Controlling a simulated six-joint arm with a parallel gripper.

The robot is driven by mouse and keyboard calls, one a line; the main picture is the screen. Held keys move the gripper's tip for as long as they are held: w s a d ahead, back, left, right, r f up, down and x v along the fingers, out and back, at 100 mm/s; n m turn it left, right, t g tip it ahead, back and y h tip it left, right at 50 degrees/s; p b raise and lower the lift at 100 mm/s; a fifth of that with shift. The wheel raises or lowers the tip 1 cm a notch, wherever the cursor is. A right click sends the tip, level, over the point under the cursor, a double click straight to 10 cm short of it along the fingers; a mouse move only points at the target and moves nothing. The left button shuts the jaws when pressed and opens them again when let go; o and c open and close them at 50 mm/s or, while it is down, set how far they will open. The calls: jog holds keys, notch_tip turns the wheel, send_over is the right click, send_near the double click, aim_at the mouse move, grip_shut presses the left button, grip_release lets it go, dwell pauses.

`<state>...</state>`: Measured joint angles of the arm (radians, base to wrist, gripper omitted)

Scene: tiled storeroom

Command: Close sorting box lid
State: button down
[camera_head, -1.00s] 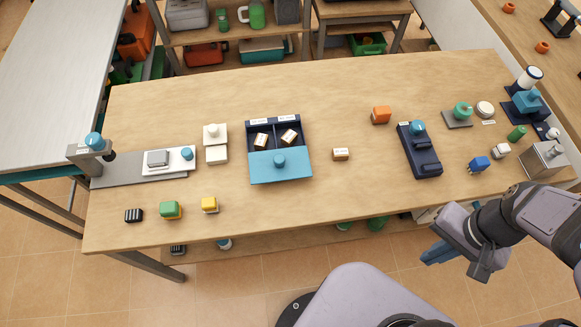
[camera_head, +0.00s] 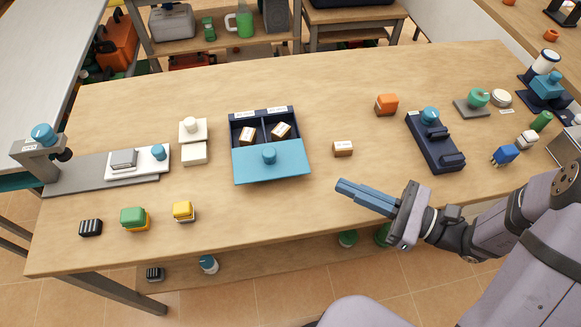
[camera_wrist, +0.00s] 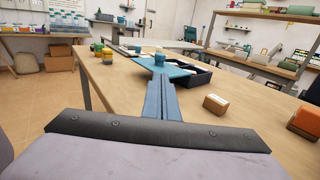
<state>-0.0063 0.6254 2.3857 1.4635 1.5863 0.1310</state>
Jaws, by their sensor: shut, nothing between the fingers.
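The sorting box (camera_head: 233,126) is a dark navy tray with two labelled compartments at the back. A small tan block (camera_head: 247,135) sits in the left compartment and another (camera_head: 281,131) in the right. A flat teal lid (camera_head: 290,166) with a round knob (camera_head: 269,154) covers the front part; the back part is uncovered. My gripper (camera_head: 340,187) has its blue fingers together, empty, above the table's front edge, right of and in front of the box. In the wrist view the fingers (camera_wrist: 161,97) point towards the lid (camera_wrist: 172,70) and knob (camera_wrist: 159,59).
A small tan block (camera_head: 343,149) lies right of the box, near my gripper. An orange block (camera_head: 386,104) and a navy fixture (camera_head: 437,147) stand farther right. White blocks (camera_head: 194,153) stand left of the box. The table between gripper and box is clear.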

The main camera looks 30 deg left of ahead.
aim_at(276, 157)
jog(key=a, duration=0.4)
jog(key=s+a+p, duration=0.1)
jog(key=a, duration=0.9)
jog(key=shift+s, duration=0.35)
jog(key=w+a+b, duration=0.1)
jog(key=w+a, duration=0.6)
jog(key=shift+d, duration=0.1)
jog(key=d, duration=0.4)
jog(key=w+d, duration=0.1)
jog(key=d, duration=0.9)
jog(key=shift+w+b, duration=0.25)
jog(key=shift+b, duration=0.1)
